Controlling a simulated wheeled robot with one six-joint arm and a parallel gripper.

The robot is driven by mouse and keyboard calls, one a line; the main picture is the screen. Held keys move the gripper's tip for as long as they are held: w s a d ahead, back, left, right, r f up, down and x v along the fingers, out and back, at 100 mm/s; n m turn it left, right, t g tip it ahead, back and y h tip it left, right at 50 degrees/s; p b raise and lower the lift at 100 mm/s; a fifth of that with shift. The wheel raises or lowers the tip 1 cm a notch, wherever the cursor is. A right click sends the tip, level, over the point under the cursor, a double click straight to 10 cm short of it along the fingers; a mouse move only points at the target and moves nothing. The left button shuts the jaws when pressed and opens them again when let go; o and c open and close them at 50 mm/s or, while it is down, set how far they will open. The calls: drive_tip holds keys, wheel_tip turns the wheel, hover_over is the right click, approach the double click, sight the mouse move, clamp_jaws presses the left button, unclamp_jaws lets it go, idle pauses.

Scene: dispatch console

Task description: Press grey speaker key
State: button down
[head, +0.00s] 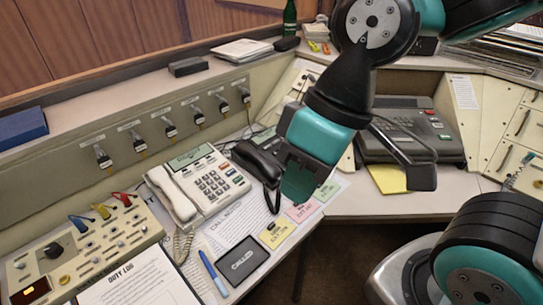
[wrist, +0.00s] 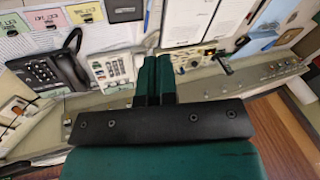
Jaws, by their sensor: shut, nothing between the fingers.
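A cream desk phone (head: 222,186) with a keypad, several side keys and a handset lies on the desk left of my gripper in the head view. It also shows in the wrist view (wrist: 110,72), left of the fingers. The grey speaker key is too small to single out among its keys. My gripper (head: 299,188) is shut and empty, pointing down above the desk, to the right of the cream phone. Its two green fingers (wrist: 156,62) are together in the wrist view. A dark phone (head: 258,160) stands behind the cream one, partly hidden by my gripper.
A control box (head: 85,250) with coloured plugs is at left. A larger dark console phone (head: 410,135) sits at right.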

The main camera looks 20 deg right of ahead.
drive_tip(key=shift+a, duration=0.15)
drive_tip(key=w+d+f+n+t+p, duration=0.1)
drive_tip(key=w+d+t+p, duration=0.1)
drive_tip(key=w, duration=0.7)
drive_tip(key=w+d+f+t+y+p, duration=0.1)
drive_tip(key=w+d+f+t+p, duration=0.1)
drive_tip(key=w, duration=0.6)
drive_tip(key=w+d+f+n+t+p, duration=0.1)
drive_tip(key=w+d+p, duration=0.15)
drive_tip(key=w, duration=0.65)
drive_tip(key=w+d+f+t+h+p, duration=0.2)
drive_tip(key=w+d+f+t, duration=0.1)
drive_tip(key=d+f, duration=0.4)
drive_tip(key=w+d+f+t+h+p, duration=0.2)
drive_tip(key=w+d+f, duration=0.4)
drive_tip(key=d, duration=0.6)
drive_tip(key=shift+d+f+t+p, duration=0.3)
drive_tip(key=shift+f+t+p, duration=0.25)
drive_tip(key=shift+f, duration=0.3)
